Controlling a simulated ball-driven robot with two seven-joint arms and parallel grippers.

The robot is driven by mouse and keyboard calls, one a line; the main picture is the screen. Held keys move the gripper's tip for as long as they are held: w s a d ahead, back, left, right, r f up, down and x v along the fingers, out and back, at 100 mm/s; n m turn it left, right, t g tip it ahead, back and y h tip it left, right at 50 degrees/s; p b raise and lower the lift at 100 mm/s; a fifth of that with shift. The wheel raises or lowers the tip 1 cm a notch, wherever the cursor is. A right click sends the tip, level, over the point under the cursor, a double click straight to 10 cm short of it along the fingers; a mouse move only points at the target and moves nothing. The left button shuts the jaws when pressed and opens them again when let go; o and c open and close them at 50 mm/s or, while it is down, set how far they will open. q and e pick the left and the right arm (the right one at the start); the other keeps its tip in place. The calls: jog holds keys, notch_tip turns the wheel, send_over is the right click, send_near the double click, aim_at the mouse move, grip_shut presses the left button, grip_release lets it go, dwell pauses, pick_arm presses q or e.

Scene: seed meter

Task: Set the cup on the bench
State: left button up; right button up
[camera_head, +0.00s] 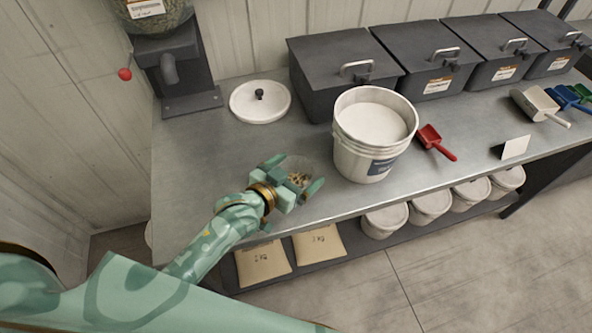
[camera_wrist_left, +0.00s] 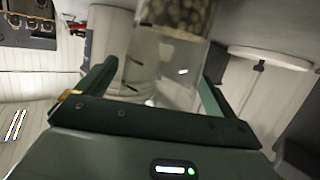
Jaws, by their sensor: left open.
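A clear cup (camera_head: 299,178) with seeds in its bottom is at the front part of the metal bench (camera_head: 215,160), left of the white bucket. My left gripper (camera_head: 296,180) is open, with one finger on each side of the cup. In the left wrist view the clear cup (camera_wrist_left: 168,50) stands between the two spread fingers (camera_wrist_left: 158,85), its seeds toward the top of the picture. I cannot tell whether the fingers touch the cup's wall. The cup's base is partly hidden, but it looks to be at bench level. My right gripper is not in view.
A white bucket (camera_head: 362,150) stands just right of the cup. A white lid (camera_head: 260,101) lies behind, near the dispenser (camera_head: 180,75). Dark bins (camera_head: 340,65) line the back. A red scoop (camera_head: 435,141) lies right of the bucket. The bench's left part is clear.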

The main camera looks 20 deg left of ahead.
pick_arm(q)
jog(key=shift+r, duration=0.15)
jog(key=shift+s+a+r, duration=0.1)
jog(key=shift+s, duration=0.25)
jog(key=p+v, duration=0.2)
jog(key=v, duration=0.9)
